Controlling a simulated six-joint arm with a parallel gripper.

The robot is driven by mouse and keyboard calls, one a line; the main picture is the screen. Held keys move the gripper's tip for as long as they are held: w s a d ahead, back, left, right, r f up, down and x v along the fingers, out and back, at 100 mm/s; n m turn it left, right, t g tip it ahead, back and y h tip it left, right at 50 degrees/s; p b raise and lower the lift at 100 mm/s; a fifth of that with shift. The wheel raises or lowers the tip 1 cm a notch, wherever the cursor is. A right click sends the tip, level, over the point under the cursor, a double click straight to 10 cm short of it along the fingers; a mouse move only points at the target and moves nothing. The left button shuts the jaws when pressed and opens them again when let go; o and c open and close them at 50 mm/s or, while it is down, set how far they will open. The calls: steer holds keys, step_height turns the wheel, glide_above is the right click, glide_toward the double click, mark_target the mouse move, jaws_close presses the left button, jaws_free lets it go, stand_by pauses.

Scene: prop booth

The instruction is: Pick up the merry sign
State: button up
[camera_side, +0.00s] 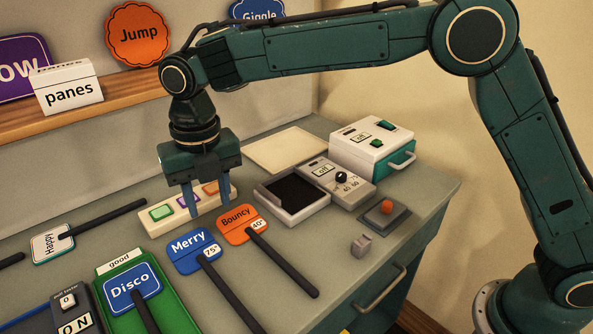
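The merry sign (188,260) is a blue paddle lettered "Merry" with a white "75°" tag. It lies on the grey-green counter, and its dark stick runs down and to the right. My gripper (207,208) points downward above and behind the sign's head, in front of part of the button strip. Its two fingers are apart with nothing visible between them. I cannot tell the exact height of the fingertips.
The orange "Bouncy" sign (232,235) lies close right of the merry sign. A white strip with coloured buttons (152,229) is behind it. The blue "Disco" sign (120,302) lies on a green tray (172,312) at left. An open dark-lined box (317,212) stands right.

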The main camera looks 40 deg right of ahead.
steer(key=a+f+n, duration=0.2)
steer(key=shift+w+a+f, duration=0.1)
steer(key=shift+a+f, duration=0.05)
steer(key=shift+a, duration=0.15)
steer(key=shift+f, duration=0.1)
glide_above(212, 271)
steer(key=shift+f, duration=4.2)
steer(key=shift+f, duration=2.55)
steer(key=shift+f, duration=0.15)
jaws_close()
